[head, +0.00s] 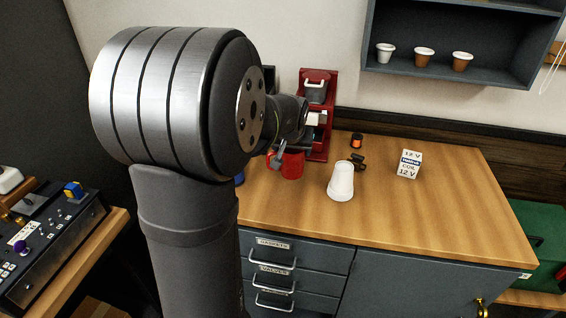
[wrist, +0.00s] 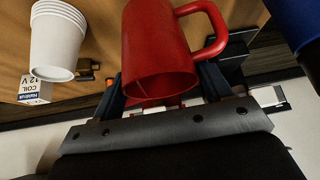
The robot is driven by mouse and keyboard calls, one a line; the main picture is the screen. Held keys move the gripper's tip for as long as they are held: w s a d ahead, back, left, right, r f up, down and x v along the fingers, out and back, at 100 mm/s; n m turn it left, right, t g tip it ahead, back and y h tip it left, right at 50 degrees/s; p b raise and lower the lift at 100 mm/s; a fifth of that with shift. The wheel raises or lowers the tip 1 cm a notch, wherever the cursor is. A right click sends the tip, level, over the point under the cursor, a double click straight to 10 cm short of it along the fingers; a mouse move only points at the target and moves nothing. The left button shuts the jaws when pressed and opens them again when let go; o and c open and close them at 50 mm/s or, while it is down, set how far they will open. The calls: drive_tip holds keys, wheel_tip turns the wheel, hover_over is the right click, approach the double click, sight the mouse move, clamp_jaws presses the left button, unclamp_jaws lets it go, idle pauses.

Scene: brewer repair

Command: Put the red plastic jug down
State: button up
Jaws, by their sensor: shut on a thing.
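The red plastic jug (wrist: 155,45) is held between the fingers of my gripper (wrist: 165,88) in the wrist view. Its handle points to the right there, and its open rim faces the gripper's base. In the head view the red jug (head: 291,165) shows beside the front of the red brewer, partly hidden by my arm. My gripper (head: 284,152) is also partly hidden there. I cannot tell whether the jug's bottom touches the wooden counter (head: 440,200).
A stack of white cups (head: 341,181), a coil box (head: 409,164), a small dark valve-like part (head: 358,161) and an orange-black part (head: 357,140) stand on the counter. The red brewer (head: 329,92) is behind. A blue object (wrist: 305,25) is near the jug. The counter's front right is clear.

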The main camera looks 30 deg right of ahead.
drive_tip(key=w+f, duration=0.1)
drive_tip(key=w+a+f, duration=0.1)
drive_tip(key=w, duration=0.1)
drive_tip(key=shift+f, duration=1.9)
drive_tip(key=shift+f, duration=0.1)
drive_tip(key=o, duration=1.3)
drive_tip(key=shift+f, duration=0.1)
drive_tip(key=shift+s+r, duration=0.1)
drive_tip(key=shift+r, duration=0.35)
drive_tip(key=v, duration=1.1)
drive_tip(key=shift+s+a+r, duration=0.15)
drive_tip(key=shift+a, duration=0.05)
